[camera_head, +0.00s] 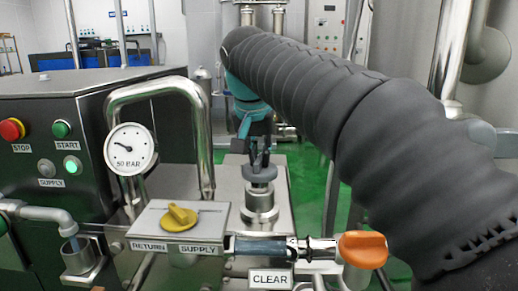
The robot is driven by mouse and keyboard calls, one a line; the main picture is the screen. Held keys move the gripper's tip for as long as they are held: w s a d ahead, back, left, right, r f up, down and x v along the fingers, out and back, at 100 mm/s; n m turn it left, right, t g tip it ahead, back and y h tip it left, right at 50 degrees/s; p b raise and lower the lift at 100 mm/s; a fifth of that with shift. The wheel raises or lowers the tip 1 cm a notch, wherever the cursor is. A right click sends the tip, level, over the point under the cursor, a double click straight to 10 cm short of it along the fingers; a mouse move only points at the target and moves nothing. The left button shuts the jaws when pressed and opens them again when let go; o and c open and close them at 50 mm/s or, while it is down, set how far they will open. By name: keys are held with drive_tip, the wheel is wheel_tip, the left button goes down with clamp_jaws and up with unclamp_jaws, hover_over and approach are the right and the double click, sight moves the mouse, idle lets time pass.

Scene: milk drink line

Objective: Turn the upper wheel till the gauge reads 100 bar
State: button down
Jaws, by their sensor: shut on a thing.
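A grey wheel (261,176) sits on top of a shiny metal cylinder, on the steel top right of the bent pipe. My gripper (258,162) points down from above, with its dark fingers shut on this wheel. The fingers and wrist hide part of the wheel's far side. The round white gauge (131,148) is at the left and faces me. Its dial bears the words "50 BAR". Its dark needle points left and slightly up; the fine scale marks are too small to read.
A yellow knob (179,215) sits on a plate above the RETURN and SUPPLY labels. An orange handle (363,249) is at the front right, near the CLEAR label (270,280). A bent steel pipe (203,128) rises behind the gauge. A red stop button (12,129) is at the far left.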

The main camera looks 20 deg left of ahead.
sight(248, 172)
drive_tip(key=m+h+p, duration=0.1)
drive_tip(key=m+p, duration=0.1)
drive_tip(key=m, duration=0.1)
drive_tip(key=shift+a+r, duration=0.15)
drive_tip(key=shift+m+g+h, duration=0.3)
drive_tip(key=shift+m+h, duration=0.4)
drive_tip(key=shift+m, duration=1.2)
drive_tip(key=c, duration=1.2)
unclamp_jaws()
drive_tip(key=shift+v, duration=3.65)
